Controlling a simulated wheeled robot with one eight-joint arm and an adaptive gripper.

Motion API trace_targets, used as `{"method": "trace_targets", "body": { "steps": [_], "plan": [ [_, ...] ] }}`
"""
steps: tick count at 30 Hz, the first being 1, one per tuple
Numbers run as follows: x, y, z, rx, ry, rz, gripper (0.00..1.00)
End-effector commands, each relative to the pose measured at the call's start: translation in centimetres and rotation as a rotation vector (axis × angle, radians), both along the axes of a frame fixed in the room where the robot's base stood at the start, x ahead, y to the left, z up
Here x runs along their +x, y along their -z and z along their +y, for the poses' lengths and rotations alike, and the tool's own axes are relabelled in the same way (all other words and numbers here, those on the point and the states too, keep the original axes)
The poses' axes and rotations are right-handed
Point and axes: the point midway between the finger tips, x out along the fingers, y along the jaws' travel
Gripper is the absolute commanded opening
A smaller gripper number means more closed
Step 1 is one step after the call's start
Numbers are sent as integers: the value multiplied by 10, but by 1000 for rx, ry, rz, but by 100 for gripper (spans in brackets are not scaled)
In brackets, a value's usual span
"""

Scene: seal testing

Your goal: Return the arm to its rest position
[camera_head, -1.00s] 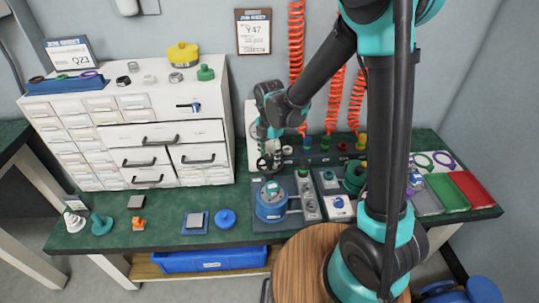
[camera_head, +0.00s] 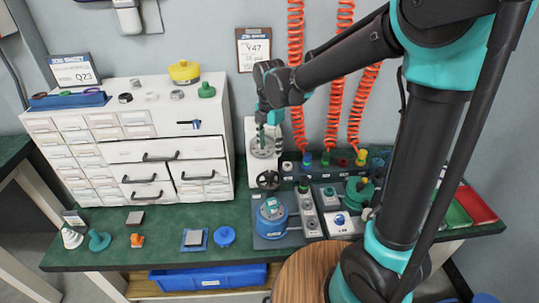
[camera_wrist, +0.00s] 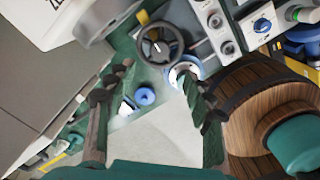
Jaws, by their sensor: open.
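The blue cylindrical device (camera_head: 271,222) stands on the bench below and to the front. My arm hides part of the bench's right side.
A white drawer cabinet (camera_head: 128,150) stands left of the gripper. Orange coiled hoses (camera_head: 333,105) hang on the wall to its right. The green bench (camera_head: 165,250) holds small parts and, at right, a red tray (camera_head: 476,206). A round wooden top (camera_head: 305,272) is in front.

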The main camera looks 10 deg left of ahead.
Motion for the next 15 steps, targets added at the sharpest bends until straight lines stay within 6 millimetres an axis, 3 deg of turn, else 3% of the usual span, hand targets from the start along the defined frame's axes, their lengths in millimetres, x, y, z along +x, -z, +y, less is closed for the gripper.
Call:
{"method": "trace_targets", "body": {
  "steps": [15],
  "plan": [
    [0,-5,-6,3,37,-5,53]
  ]
}}
